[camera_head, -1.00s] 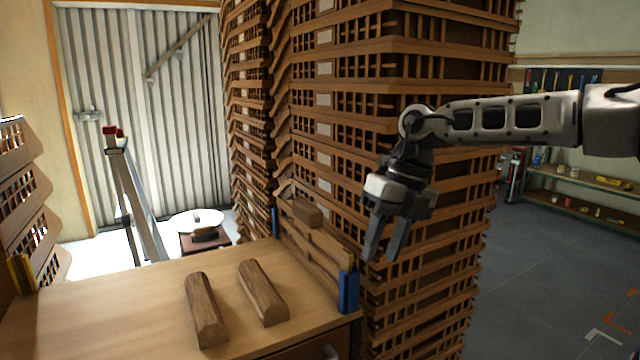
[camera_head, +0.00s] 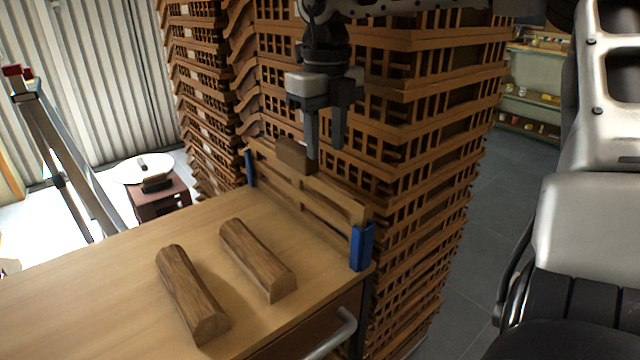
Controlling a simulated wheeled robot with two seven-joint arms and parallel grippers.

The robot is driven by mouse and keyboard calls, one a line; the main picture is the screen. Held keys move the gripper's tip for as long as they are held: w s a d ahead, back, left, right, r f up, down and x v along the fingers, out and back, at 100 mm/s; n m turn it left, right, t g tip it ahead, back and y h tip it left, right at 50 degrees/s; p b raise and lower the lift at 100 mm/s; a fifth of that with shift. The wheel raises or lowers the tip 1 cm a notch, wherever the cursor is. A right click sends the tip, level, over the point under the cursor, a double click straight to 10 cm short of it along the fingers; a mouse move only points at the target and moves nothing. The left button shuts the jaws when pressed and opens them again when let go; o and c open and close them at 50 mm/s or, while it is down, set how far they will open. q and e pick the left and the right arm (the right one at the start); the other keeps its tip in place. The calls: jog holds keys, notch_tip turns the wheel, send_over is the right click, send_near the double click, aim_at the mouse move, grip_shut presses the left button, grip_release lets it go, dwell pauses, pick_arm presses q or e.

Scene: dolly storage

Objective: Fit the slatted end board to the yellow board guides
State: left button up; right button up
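The slatted end board (camera_head: 325,196) is a wooden board with a block-shaped grip (camera_head: 293,155) on its top edge. It stands upright along the table's far right edge, between two blue guides, the near one (camera_head: 362,247) and the far one (camera_head: 249,167). My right gripper (camera_head: 325,158) points down with its two fingers apart, right beside the block grip. The left finger overlaps the grip's right side in the picture; I cannot tell whether they touch. The yellow board guides are out of view. My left gripper is not in view.
Two half-round wood pieces (camera_head: 192,293) and (camera_head: 258,259) lie on the wooden table (camera_head: 90,290). Tall stacks of slatted crates (camera_head: 425,190) stand close behind the board. A stepladder (camera_head: 62,150) and a small round-topped stand (camera_head: 150,168) are at left.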

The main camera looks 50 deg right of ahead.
send_over(324, 237)
jog(key=f, duration=1.3)
jog(key=shift+w+d, duration=0.25)
jog(key=shift+d, duration=0.05)
grip_shut()
jog(key=shift+r, duration=0.1)
